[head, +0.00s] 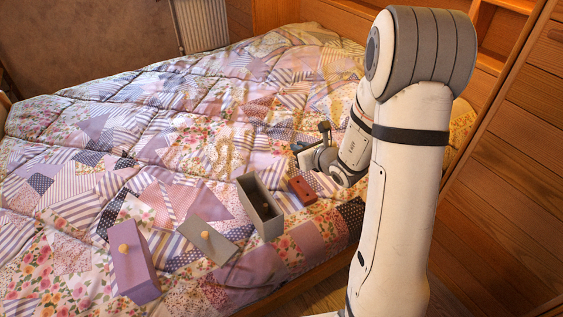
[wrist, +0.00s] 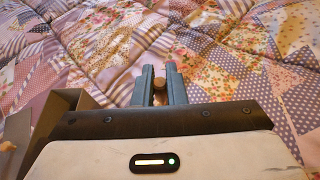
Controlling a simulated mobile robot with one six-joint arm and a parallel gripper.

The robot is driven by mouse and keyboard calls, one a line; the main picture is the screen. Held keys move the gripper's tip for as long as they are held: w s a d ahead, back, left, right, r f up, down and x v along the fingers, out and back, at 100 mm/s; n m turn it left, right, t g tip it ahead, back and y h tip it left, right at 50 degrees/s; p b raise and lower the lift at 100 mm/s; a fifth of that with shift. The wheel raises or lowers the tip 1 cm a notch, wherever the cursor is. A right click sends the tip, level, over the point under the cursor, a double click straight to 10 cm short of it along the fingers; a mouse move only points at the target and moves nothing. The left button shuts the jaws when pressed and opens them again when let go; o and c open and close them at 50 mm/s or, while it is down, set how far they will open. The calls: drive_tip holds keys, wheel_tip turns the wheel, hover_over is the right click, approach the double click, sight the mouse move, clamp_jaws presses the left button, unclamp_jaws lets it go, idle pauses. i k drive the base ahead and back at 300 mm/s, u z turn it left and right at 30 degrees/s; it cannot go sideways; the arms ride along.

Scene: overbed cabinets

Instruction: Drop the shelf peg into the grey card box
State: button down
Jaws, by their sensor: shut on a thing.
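The grey card box (head: 271,223) stands open on the quilt in the head view, its dark inside showing from above. Part of a grey-brown box wall, likely the same box, shows at the left of the wrist view (wrist: 67,101). My gripper (wrist: 159,84) is shut on the shelf peg (wrist: 159,85), a small brown piece with a round end between the two blue-grey fingers. In the head view my gripper (head: 303,147) is above the quilt, behind and to the right of the box. I cannot make out the peg there.
A grey lid (head: 205,243) with a yellowish knob lies left of the box. A lilac box (head: 136,270) with a similar knob is farther left. A red-brown block (head: 302,191) lies right of the grey box. The quilted bed (head: 150,140) beyond is clear.

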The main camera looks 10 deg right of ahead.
sight(256, 222)
drive_tip(key=z, duration=0.2)
drive_tip(key=k, duration=1.3)
drive_tip(key=u, duration=0.4)
drive_tip(key=i, duration=1)
drive_tip(key=z, duration=0.05)
